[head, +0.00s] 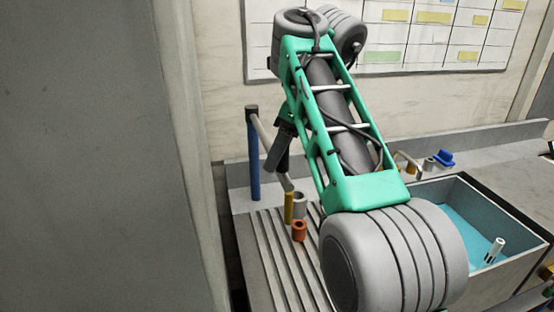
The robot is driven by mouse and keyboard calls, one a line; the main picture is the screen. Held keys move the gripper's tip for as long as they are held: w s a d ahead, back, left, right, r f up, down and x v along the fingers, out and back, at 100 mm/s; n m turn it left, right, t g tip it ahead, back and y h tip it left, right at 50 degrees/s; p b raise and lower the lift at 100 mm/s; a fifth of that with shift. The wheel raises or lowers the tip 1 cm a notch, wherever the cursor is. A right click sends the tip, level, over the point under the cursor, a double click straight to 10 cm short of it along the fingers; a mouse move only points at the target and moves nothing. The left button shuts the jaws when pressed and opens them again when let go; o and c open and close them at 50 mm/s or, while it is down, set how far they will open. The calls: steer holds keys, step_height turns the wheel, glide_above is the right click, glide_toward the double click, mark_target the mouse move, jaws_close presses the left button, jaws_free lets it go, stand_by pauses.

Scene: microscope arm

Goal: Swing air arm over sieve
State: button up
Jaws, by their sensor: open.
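A blue post (253,160) stands at the back left of the bench. A pale grey bar (262,131), seemingly the air arm, runs from its top toward a yellow upright piece (289,208). My gripper (276,158), small and dark, overlaps the middle of this bar in the head view. Its jaws are open, but I cannot tell whether they are around the bar or only in front of it. My green arm link hides part of the area to the right. I cannot make out a sieve for certain.
A grey cylinder (300,202) and an orange-red cup (299,232) stand on the ribbed board (268,255) below the bar. A basin (450,194) with blue contents is at right, holding a white tube (495,250). A blue item (443,158) sits behind it.

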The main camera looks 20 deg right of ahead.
steer(key=shift+a+f, duration=0.1)
steer(key=shift+f, duration=0.2)
steer(key=shift+c, duration=0.4)
jaws_close()
stand_by(0.8)
